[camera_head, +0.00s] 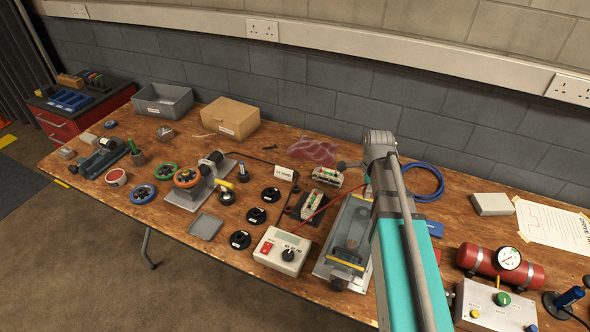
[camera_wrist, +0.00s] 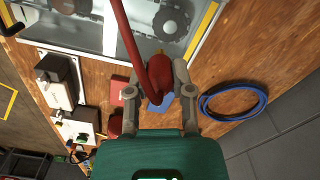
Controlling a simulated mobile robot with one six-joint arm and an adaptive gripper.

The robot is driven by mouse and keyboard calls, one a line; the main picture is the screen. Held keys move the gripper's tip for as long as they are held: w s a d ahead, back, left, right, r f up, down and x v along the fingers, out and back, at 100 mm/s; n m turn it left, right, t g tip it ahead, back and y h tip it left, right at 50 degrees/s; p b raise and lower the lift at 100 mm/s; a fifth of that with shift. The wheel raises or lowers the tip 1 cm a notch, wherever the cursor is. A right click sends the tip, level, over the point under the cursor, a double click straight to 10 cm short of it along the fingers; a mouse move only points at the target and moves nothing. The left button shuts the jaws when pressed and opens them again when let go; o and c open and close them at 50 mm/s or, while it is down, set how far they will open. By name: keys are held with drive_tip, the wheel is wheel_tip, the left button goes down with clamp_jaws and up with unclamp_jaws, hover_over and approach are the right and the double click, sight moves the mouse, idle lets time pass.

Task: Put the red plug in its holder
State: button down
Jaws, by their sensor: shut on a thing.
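In the wrist view, my gripper (camera_wrist: 157,88) has its two grey fingers closed around the red plug (camera_wrist: 140,90). A thick red lead (camera_wrist: 121,35) runs from the plug to the top of that view. In the head view, my arm hides the gripper and plug. A thin red lead (camera_head: 318,211) shows there near the grey box with a knob (camera_head: 283,250). Several black round pieces (camera_head: 256,216) lie left of that box; I cannot tell which thing is the plug's holder.
A grey unit with a clear top and yellow edge (camera_head: 335,262) stands beside my arm. A blue coiled hose (camera_head: 426,165) lies behind the arm; it also shows in the wrist view (camera_wrist: 234,117). A red cylinder with a gauge (camera_head: 483,264) is at right.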

drive_tip(key=w+a+f+n+b, duration=0.2)
drive_tip(key=w+a, duration=0.5)
drive_tip(key=a, duration=0.4)
drive_tip(key=w+a+f+n+b, duration=0.2)
drive_tip(key=w+a, duration=0.4)
drive_tip(key=a, duration=0.6)
drive_tip(key=shift+w+f+h+b, duration=0.3)
drive_tip(key=shift+w+f+b, duration=0.1)
drive_tip(key=shift+f+b, duration=0.55)
drive_tip(key=shift+a+f, duration=0.1)
drive_tip(key=shift+f+b, duration=2.15)
drive_tip(key=shift+b, duration=0.15)
drive_tip(key=shift+f+b, duration=1.2)
drive_tip(key=shift+c, duration=2.1)
unclamp_jaws()
drive_tip(key=shift+r, duration=0.25)
